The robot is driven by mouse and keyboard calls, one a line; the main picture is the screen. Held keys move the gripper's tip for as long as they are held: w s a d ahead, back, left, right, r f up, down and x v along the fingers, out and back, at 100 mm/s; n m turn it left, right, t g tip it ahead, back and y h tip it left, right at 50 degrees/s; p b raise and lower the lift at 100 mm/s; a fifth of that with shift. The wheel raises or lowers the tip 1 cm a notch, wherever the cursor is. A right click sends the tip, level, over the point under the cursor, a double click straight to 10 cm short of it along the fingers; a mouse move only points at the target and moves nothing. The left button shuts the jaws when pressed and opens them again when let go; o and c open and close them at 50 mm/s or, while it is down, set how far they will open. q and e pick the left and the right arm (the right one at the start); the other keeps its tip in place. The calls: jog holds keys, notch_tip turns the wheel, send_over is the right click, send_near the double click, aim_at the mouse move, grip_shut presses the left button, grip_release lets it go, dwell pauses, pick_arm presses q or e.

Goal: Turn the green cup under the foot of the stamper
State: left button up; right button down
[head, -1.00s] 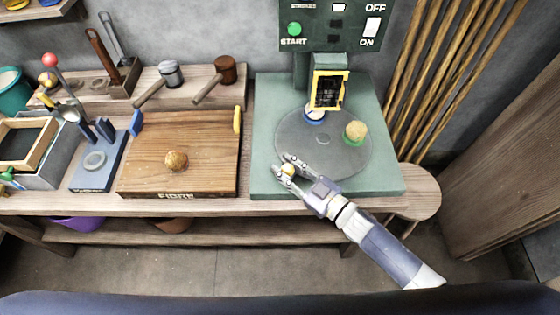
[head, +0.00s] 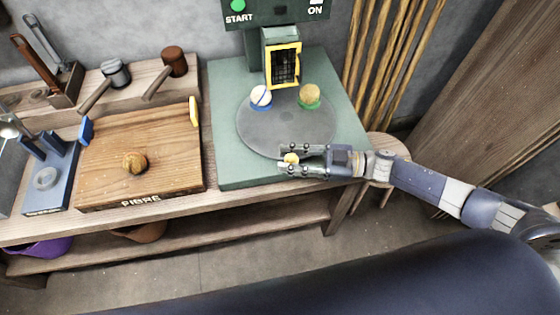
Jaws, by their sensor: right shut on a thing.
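The green cup (head: 309,103), with a tan ball on top, stands on the round grey turntable (head: 285,128) at its back right. The stamper's foot (head: 284,65), a dark grid in a yellow frame, hangs behind the turntable's middle. The green cup is to the right of the foot, not beneath it. A blue cup (head: 261,103) with a pale ball is to the left of the foot. My right gripper (head: 290,160) is shut on a small yellow piece (head: 291,158) at the turntable's front edge; its fingers partly hide it. My left gripper is not in view.
The stamper's green panel (head: 275,12) stands above. A wooden board (head: 165,165) with a brown ball (head: 134,163) lies to the left. A blue stand (head: 50,185) is farther left. A wooden stool (head: 385,150) and bamboo poles (head: 390,70) are at right.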

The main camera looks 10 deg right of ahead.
jog(key=shift+s+d+n+g+y+b, duration=0.1)
jog(key=shift+d+n+g+y+b, duration=0.2)
jog(key=shift+d+n+g+b, duration=0.65)
jog(key=shift+d+m, duration=0.25)
jog(key=shift+d, duration=0.05)
jog(key=c, duration=1.2)
grip_release()
jog(key=d, duration=0.4)
jog(key=s+d, duration=0.1)
jog(key=d, duration=0.3)
jog(key=s+d, duration=0.1)
jog(key=d, duration=0.2)
jog(key=shift+d, duration=0.4)
